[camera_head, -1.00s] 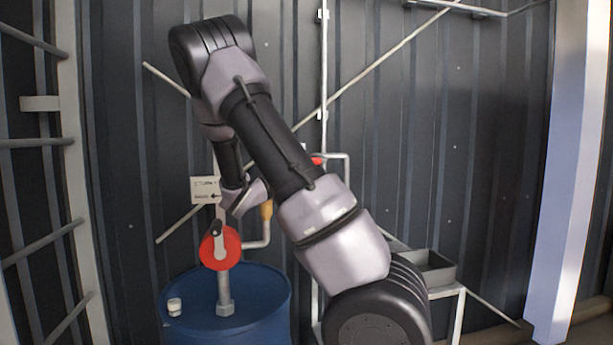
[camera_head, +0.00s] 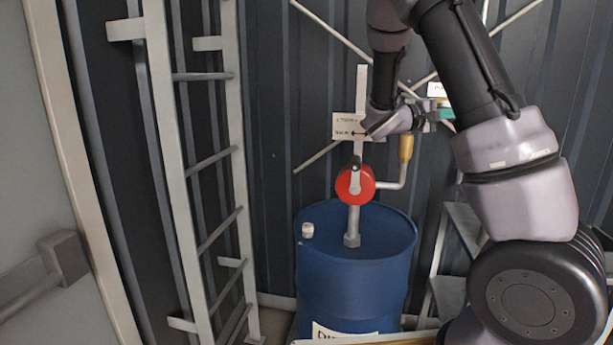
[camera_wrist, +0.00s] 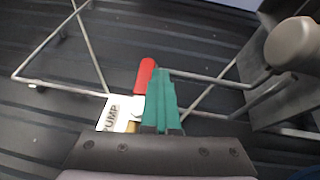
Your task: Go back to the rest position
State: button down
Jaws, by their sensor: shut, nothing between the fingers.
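My gripper (camera_head: 440,115) is up in front of the wall, just right of the pump's upper part. Its teal fingers (camera_wrist: 160,105) are together in the wrist view, with nothing seen between them. My arm comes in from the right of the head view and bends down to the gripper. The hand pump (camera_head: 355,186), with a red round body and a white pipe, stands upright on a blue drum (camera_head: 325,240). The gripper appears apart from it.
A sign (camera_head: 345,126) is behind the pump. A red handle (camera_wrist: 145,75) and a "PUMP" label (camera_wrist: 120,113) lie beyond the fingers in the wrist view. A ladder (camera_head: 215,160) stands left of the drum. A door handle (camera_head: 62,258) is at the far left.

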jog(key=s+d+f+m+g+y, duration=0.1)
jog(key=s+d+m+g+y, duration=0.2)
jog(key=s, duration=0.4)
jog(key=s+d+f+m+g+y, duration=0.2)
jog(key=s+y, duration=0.2)
jog(key=s, duration=0.3)
jog(key=s+a+f+m+t+y, duration=0.1)
jog(key=s+a+t+y, duration=0.1)
jog(key=s+a+y, duration=0.45)
jog(key=s+a+t+y, duration=0.2)
jog(key=a+y, duration=0.2)
jog(key=a, duration=0.5)
jog(key=s+a+r+t+y, duration=0.2)
jog(key=a+r+t, duration=0.3)
jog(key=a, duration=0.5)
jog(key=shift+s+a+r+m+y, duration=0.2)
jog(key=shift+r+m+y, duration=0.15)
jog(key=shift+y, duration=0.3)
